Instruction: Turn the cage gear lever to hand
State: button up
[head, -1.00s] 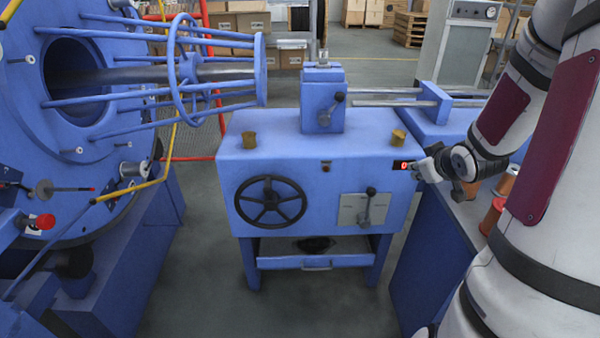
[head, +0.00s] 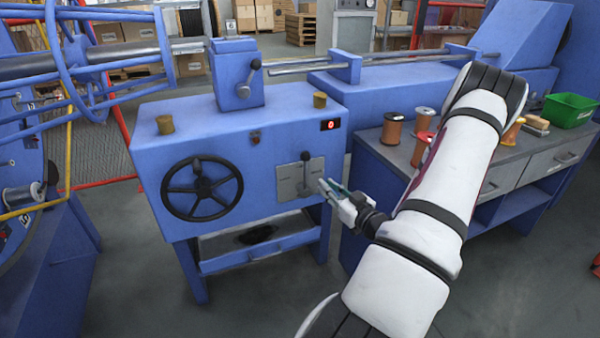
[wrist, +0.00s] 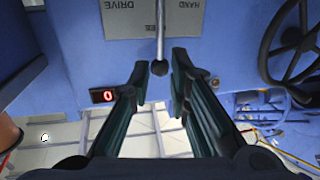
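The cage gear lever (head: 304,172) is a metal rod with a dark ball knob, standing about upright on a pale plate (head: 289,184) on the blue cabinet's front. In the wrist view the picture is upside down: the lever (wrist: 160,40) points at a partly hidden middle label, between DRIVE on the left and HAND on the right of the plate (wrist: 122,22). My gripper (head: 329,188) is just right of the lever in the head view. In the wrist view my gripper (wrist: 161,63) is open, with the knob between its fingertips in the picture. Contact cannot be told.
A black handwheel (head: 202,188) is left of the plate. A red-lit display (head: 330,125) is above right. A blue bench (head: 385,155) with spools stands to the right, under my arm. Grey floor (head: 270,310) in front is clear.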

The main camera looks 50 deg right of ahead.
aim_at(306, 168)
jog(key=b+x, duration=0.2)
jog(key=x, duration=1)
jog(key=shift+w+d+b, duration=0.1)
jog(key=shift+b, duration=0.2)
grip_shut()
